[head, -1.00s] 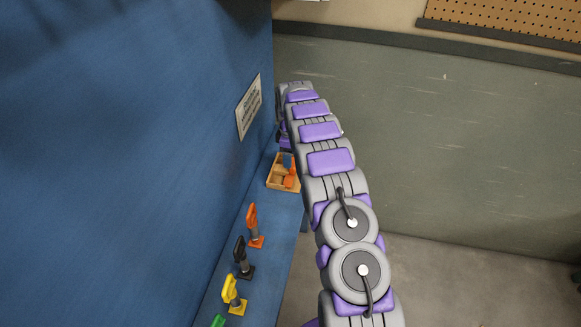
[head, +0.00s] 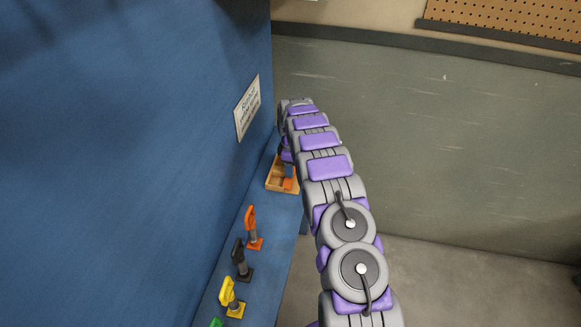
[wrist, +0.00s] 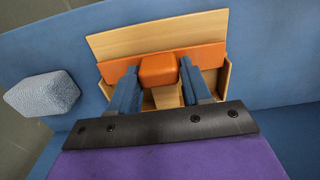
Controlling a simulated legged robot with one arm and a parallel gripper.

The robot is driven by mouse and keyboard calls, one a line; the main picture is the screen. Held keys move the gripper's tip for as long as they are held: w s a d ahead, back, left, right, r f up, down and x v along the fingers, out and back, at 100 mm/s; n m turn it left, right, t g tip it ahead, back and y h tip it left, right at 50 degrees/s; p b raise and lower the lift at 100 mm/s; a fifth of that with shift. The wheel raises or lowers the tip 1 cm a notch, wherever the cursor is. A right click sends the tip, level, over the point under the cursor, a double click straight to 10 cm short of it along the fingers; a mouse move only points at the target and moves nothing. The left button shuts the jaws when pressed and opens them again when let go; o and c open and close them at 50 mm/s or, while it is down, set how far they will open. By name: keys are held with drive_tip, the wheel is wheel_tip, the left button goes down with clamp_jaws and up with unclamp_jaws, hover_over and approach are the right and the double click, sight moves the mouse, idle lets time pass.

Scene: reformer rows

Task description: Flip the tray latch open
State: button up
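The small wooden tray (head: 272,187) sits at the far end of the blue ledge in the head view. In the wrist view the tray (wrist: 150,40) has a pale wooden wall and an orange strip with a raised orange block, which looks like the latch (wrist: 158,69). It also shows as an orange patch in the head view (head: 289,184). My gripper (wrist: 159,66) has its two blue fingers apart, one on each side of the orange block. I cannot tell whether they touch it. My arm hides part of the tray in the head view.
An orange-handled clamp (head: 252,228), a black one (head: 241,260), a yellow one (head: 231,297) and a green tip (head: 216,322) line the ledge. A blue wall with a sign (head: 247,107) rises at left. A textured grey-blue block (wrist: 43,94) is at left in the wrist view.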

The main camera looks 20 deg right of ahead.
drive_tip(key=shift+s+d, duration=0.1)
drive_tip(key=shift+d, duration=0.3)
drive_tip(key=c, duration=0.4)
drive_tip(key=shift+a, duration=0.3)
clamp_jaws()
drive_tip(key=shift+s+d+p, duration=0.4)
drive_tip(key=shift+s+d, duration=0.2)
drive_tip(key=shift+d, duration=0.3)
drive_tip(key=shift+s+d, duration=0.1)
drive_tip(key=shift+d, duration=0.25)
drive_tip(key=o, duration=0.6)
unclamp_jaws()
drive_tip(key=shift+o, duration=1.3)
drive_tip(key=shift+s+d, duration=0.15)
drive_tip(key=shift+d, duration=0.1)
drive_tip(key=shift+d+f, duration=0.1)
